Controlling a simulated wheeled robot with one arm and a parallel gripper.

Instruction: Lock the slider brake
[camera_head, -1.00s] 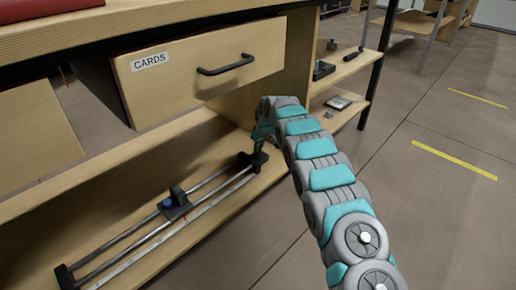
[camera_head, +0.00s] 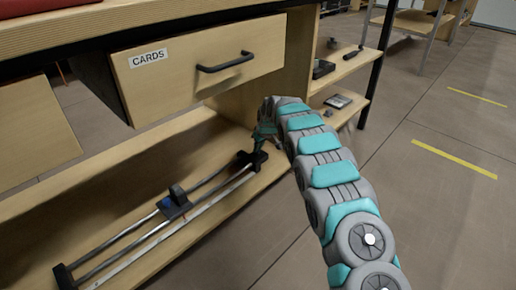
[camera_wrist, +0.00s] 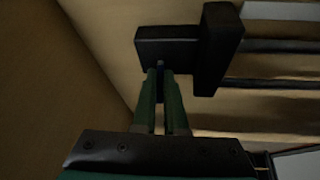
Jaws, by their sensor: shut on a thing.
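The slider (camera_head: 135,228) lies on the low shelf, with two parallel rails between dark end blocks. Its dark carriage (camera_head: 176,206) sits on the rails and has an upright piece and a little blue. My gripper (camera_head: 262,141) reaches down to the far end block (camera_head: 252,160). In the wrist view the green fingers (camera_wrist: 161,75) are close together at a black block (camera_wrist: 168,48) joined to the end block (camera_wrist: 218,48). They are shut on a small dark part there, mostly hidden between the tips. I cannot tell whether that part is the brake.
A drawer labelled CARDS (camera_head: 200,70) with a black handle hangs above the slider. A wooden side panel stands behind my arm. Side shelves (camera_head: 340,105) hold small dark items. The floor (camera_head: 420,215) at the right is clear.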

